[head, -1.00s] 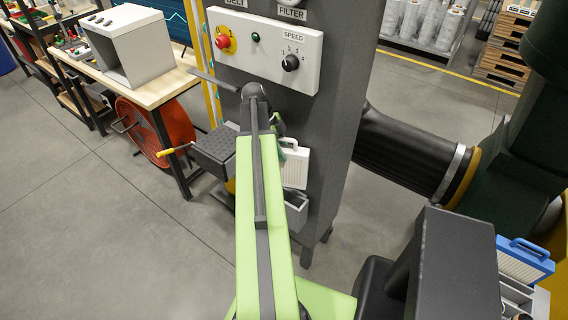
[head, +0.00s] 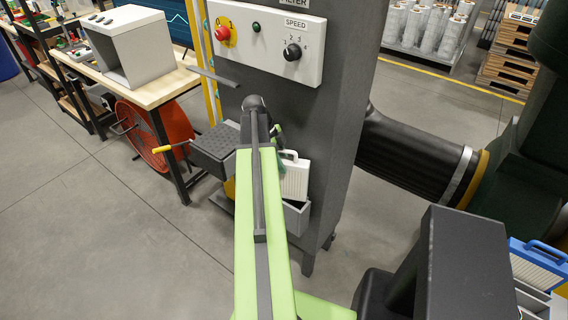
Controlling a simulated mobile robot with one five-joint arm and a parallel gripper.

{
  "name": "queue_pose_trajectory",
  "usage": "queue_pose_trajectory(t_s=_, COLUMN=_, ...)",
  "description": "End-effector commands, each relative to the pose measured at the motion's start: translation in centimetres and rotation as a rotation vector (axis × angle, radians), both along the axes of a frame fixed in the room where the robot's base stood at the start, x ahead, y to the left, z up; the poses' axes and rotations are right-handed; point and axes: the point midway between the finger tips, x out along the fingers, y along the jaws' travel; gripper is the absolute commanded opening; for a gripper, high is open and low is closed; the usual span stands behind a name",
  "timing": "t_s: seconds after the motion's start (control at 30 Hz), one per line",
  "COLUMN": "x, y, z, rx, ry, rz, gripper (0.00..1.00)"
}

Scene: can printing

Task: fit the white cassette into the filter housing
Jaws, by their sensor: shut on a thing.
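The white cassette (head: 295,180), a ribbed panel with a handle on top, is upright in front of the dark machine column. The filter housing (head: 297,218) is a grey open-topped box low on that column. The cassette's lower edge meets the housing's rim in the picture; I cannot tell whether it is inside the opening or just above it. My gripper (head: 279,150) is shut on the cassette near its handle side. My own green arm hides most of the gripper and the left part of the housing.
A control panel (head: 265,40) with a red button and a speed knob is above the arm. A black hose (head: 410,155) runs right from the column. A blue cassette (head: 538,262) stands in a grey tray at the right.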

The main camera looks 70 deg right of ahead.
Motion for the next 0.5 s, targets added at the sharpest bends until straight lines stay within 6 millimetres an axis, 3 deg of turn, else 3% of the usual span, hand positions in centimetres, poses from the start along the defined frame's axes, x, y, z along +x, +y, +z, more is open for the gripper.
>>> queue_pose_trajectory(t_s=0.1, x=-0.15, y=-0.09, z=-0.55, rx=0.0, ry=0.001, rz=-0.002, gripper=0.0)
queue_pose_trajectory(t_s=0.13, x=-0.16, y=-0.1, z=-0.45, rx=0.0, ry=0.0, rz=-0.003, gripper=0.42)
queue_pose_trajectory(t_s=0.2, x=-0.2, y=-0.13, z=-0.37, rx=0.0, ry=0.0, rz=-0.003, gripper=0.52)
queue_pose_trajectory(t_s=0.3, x=-0.25, y=-0.16, z=-0.37, rx=0.0, ry=0.0, rz=-0.004, gripper=0.62)
queue_pose_trajectory(t_s=0.5, x=-0.3, y=-0.17, z=-0.38, rx=0.0, ry=0.0, rz=-0.005, gripper=0.62)
